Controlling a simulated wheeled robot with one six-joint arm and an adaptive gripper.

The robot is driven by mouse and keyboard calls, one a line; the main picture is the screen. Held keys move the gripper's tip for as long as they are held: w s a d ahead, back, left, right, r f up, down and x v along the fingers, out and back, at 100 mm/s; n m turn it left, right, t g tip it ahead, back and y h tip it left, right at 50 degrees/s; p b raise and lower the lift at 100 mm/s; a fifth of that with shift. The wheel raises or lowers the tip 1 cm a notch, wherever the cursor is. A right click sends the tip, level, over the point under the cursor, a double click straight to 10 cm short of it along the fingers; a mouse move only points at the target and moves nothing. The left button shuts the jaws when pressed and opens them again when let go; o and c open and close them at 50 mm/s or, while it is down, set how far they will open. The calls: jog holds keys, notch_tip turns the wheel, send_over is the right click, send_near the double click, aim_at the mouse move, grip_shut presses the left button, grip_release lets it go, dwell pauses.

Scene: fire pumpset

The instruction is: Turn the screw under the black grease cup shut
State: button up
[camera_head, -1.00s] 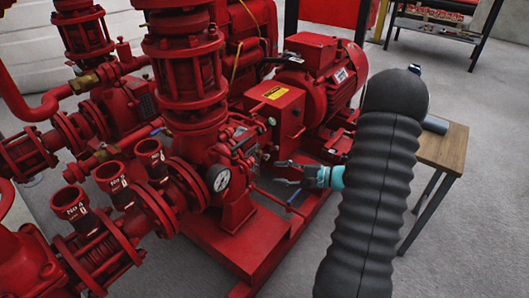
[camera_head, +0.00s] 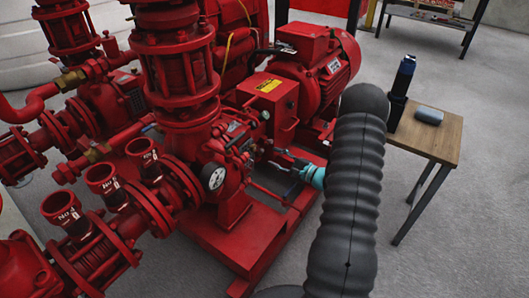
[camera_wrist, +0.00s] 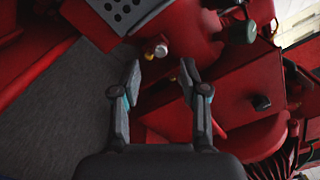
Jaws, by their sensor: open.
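A dark, nearly black cup (camera_wrist: 242,32) sits on the red pump body at the upper right of the wrist view; it looks like the black grease cup. A screw under it cannot be made out. A small silver round cap (camera_wrist: 160,48) with a brass-coloured part beside it lies ahead, between the fingertip directions. My gripper (camera_wrist: 161,72) is open and empty, its two fingers apart on either side of that cap and seemingly short of it. In the head view my gripper (camera_head: 282,158) is beside the pump's bearing housing, left of my dark arm; the cup is too small to tell there.
A black knob (camera_wrist: 261,103) is on the red casing right of my fingers. A pressure gauge (camera_head: 214,178) and red pipework stand left of the gripper. The red motor (camera_head: 325,65) is behind.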

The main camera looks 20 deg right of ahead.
aim_at(263, 151)
jog(key=x, duration=0.5)
jog(key=shift+w+a, duration=0.15)
jog(key=shift+w, duration=0.1)
grip_shut()
